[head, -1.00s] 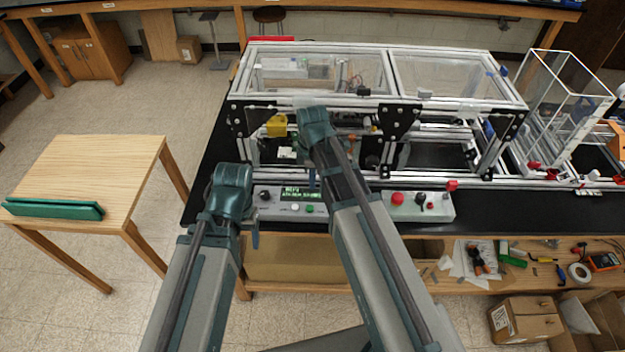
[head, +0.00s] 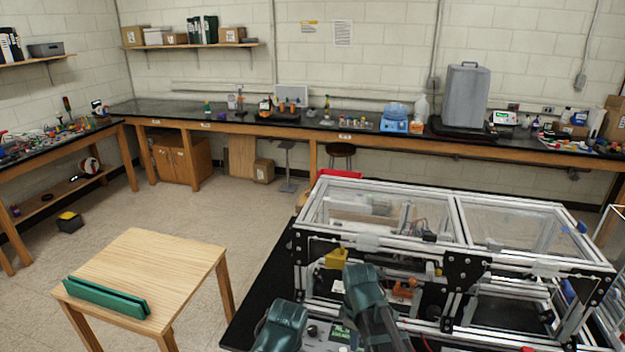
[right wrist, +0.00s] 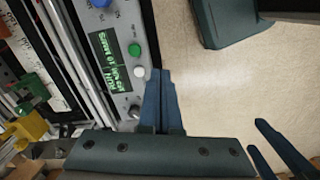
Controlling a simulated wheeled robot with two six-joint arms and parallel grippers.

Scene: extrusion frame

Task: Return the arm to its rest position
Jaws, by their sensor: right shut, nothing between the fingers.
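My right arm (head: 366,288) comes in from the bottom of the head view, with its teal wrist in front of the extrusion frame (head: 455,215). Its fingers are hidden there. In the right wrist view my right gripper (right wrist: 160,74) shows with its blue fingers together and nothing between them. They appear beside the control box (right wrist: 110,50), above the floor. My left arm (head: 281,326) shows only its teal wrist at the bottom edge of the head view. In the right wrist view two spaced blue prongs at the lower right look like my left gripper (right wrist: 254,134), with nothing seen between them.
A small wooden table (head: 165,262) with a green bar-shaped object (head: 106,296) stands at the left. The frame's clear-panelled enclosure rises close by my right wrist. A long bench (head: 215,122) runs along the back wall. Open floor (head: 225,218) lies between.

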